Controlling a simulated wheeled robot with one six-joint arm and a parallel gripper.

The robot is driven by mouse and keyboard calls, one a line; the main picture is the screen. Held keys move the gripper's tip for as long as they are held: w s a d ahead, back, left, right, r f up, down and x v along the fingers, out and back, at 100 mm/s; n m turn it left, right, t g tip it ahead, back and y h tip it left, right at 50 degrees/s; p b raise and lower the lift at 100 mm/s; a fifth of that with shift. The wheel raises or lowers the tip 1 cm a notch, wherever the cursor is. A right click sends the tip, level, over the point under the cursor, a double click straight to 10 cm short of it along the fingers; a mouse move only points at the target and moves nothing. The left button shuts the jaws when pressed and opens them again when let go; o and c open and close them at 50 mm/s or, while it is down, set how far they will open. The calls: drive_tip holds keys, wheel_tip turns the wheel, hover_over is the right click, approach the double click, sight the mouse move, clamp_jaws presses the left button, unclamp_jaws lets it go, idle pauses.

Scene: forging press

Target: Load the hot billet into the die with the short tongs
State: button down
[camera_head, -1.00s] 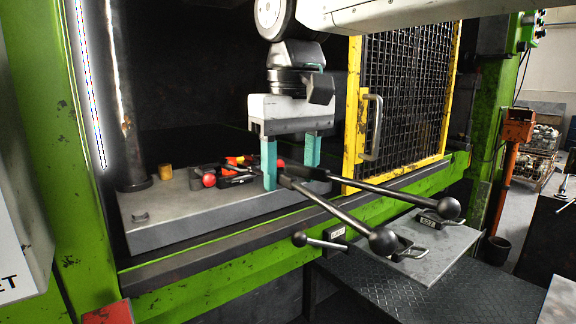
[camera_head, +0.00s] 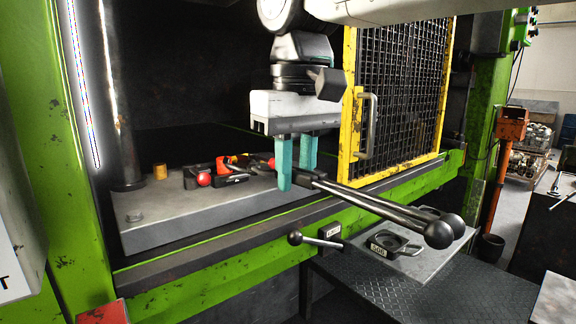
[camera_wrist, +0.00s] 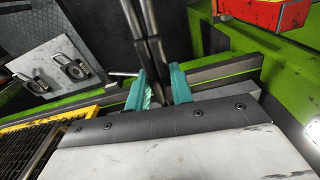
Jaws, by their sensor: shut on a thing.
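My gripper (camera_head: 296,176) has two teal fingers and is shut on the short tongs (camera_head: 385,207). In the wrist view the handles (camera_wrist: 146,48) rise from between the teal fingers (camera_wrist: 160,88). The jaw end points left over the press bed, partly hidden by my fingers. The die is not clearly distinguishable.
The grey press bed (camera_head: 170,222) has a dark block with a red ball (camera_head: 204,179) and a brass cylinder (camera_head: 160,171). A yellow mesh guard (camera_head: 400,110) stands right. A lever (camera_head: 315,241) sticks out in front. A tool plate (camera_head: 425,262) with holders lies lower right.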

sight(382, 206)
drive_tip(key=s+d, duration=0.2)
drive_tip(key=s, duration=0.2)
drive_tip(key=s+d+r, duration=0.1)
drive_tip(key=s+d, duration=0.1)
drive_tip(key=s, duration=0.2)
drive_tip(key=s+d, duration=0.2)
drive_tip(key=s, duration=0.3)
drive_tip(key=shift+d+r, duration=0.35)
